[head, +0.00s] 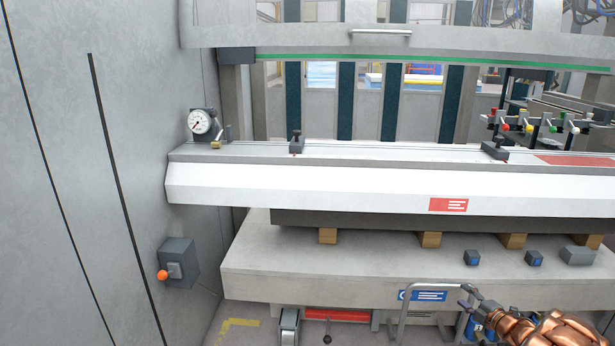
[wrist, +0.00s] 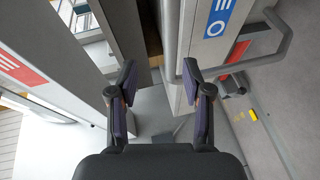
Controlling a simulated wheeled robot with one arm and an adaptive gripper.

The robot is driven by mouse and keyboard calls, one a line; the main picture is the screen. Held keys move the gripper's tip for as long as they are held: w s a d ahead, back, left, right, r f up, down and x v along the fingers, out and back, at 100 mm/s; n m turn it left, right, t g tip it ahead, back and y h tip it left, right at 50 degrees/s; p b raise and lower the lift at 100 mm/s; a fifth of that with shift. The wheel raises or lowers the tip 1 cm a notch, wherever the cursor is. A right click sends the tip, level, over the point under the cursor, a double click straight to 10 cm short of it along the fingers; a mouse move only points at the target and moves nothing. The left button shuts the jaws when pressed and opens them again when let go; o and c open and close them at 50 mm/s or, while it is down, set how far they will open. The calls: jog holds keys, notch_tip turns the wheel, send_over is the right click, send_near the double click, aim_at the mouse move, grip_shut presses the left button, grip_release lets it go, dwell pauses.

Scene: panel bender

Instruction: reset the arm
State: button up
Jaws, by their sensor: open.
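My gripper (wrist: 160,98) is open and empty in the wrist view, its two dark fingers apart with purple-grey inner pads. In the head view my gripper (head: 472,297) shows at the lower right, at the end of my copper-coloured arm, in front of the table's front edge and beside the grey tubular handle (head: 402,312). The handle also shows in the wrist view (wrist: 283,40), close to the right finger. I cannot tell whether the finger touches it.
The grey table (head: 330,270) carries wooden blocks (head: 328,236) and small dark blocks (head: 472,257). Above it runs a white beam (head: 320,190) with clamps (head: 296,143) and a dial gauge (head: 203,125). A grey wall with a switch box (head: 178,262) stands at left.

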jog(key=w+a+r+m+h, duration=0.25)
jog(key=w+r, duration=0.25)
jog(key=r, duration=0.3)
jog(key=s+a+r+m+g+h, duration=0.3)
jog(key=s+a+r+m+g, duration=0.3)
jog(key=a+r+m, duration=0.45)
jog(key=s+a+r+m+g+y, duration=0.15)
jog(key=s+a+g, duration=0.25)
jog(key=s+a, duration=0.9)
jog(key=s+a+r+m+g, duration=0.25)
jog(key=s+a+g, duration=0.2)
jog(key=s, duration=1.65)
jog(key=s+a+r+m+g+y, duration=0.15)
jog(key=s+a+g, duration=0.25)
jog(key=s+a, duration=0.95)
jog(key=s+d+r+p, duration=0.1)
jog(key=s+r+p, duration=0.1)
jog(key=r+p, duration=0.8)
jog(key=s+d+r+t+p, duration=0.1)
jog(key=d+r+p, duration=0.1)
jog(key=r+p, duration=0.8)
jog(key=shift+s+d, duration=0.2)
jog(key=shift+s, duration=0.15)
jog(key=shift+m+h, duration=0.25)
jog(key=shift+c, duration=0.2)
